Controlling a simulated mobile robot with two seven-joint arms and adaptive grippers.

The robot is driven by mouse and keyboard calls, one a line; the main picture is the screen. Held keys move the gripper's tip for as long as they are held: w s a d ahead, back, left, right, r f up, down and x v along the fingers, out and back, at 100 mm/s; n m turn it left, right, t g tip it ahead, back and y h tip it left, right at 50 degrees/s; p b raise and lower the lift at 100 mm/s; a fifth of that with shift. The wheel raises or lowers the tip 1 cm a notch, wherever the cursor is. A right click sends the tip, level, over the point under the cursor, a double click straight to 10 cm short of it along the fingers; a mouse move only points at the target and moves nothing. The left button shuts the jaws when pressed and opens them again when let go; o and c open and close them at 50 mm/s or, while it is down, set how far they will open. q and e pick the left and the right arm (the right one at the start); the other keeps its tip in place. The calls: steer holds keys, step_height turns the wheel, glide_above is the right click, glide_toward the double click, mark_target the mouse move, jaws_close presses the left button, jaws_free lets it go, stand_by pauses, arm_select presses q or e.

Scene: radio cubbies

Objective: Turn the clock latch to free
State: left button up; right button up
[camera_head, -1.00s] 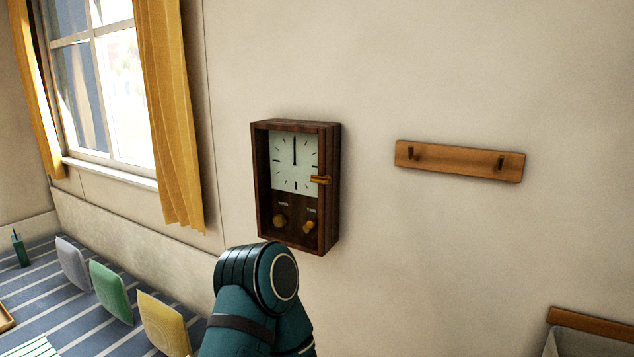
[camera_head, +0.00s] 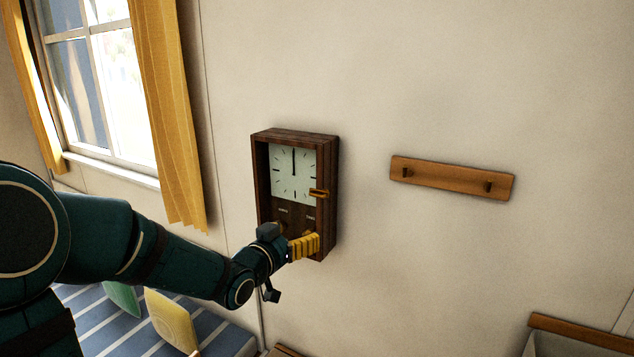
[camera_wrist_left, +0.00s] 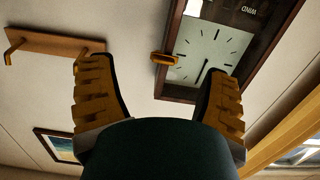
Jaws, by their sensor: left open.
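The wooden wall clock (camera_head: 328,170) hangs on the wall, its white dial showing twelve. Its small brass-coloured latch (camera_head: 319,193) lies about level across the right edge of the front. My left gripper (camera_head: 304,245) is before the clock's lower part, below the latch, and partly hides the knobs there. In the left wrist view the clock (camera_wrist_left: 262,48) appears upside down. The latch (camera_wrist_left: 164,58) shows between the two spread fingers of my left gripper (camera_wrist_left: 155,68), beyond the tips and apparently untouched. The gripper is open and empty. My right gripper is out of view.
A wooden peg rail (camera_head: 452,178) is on the wall right of the clock. A yellow curtain (camera_head: 168,110) and window are at left. Cushions, one yellow (camera_head: 172,320), stand on a striped surface below. The wall between clock and rail is clear.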

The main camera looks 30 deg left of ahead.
mark_target(316, 194)
arm_select(q)
step_height(316, 194, up, 4)
steer(key=a+t, duration=0.1)
steer(key=a, duration=0.1)
steer(key=w, duration=0.4)
steer(key=w+p, duration=0.1)
steer(key=w, duration=0.8)
steer(key=shift+d, duration=0.3)
steer(key=shift+r, duration=0.15)
steer(key=c, duration=1.1)
steer(key=shift+o, duration=0.2)
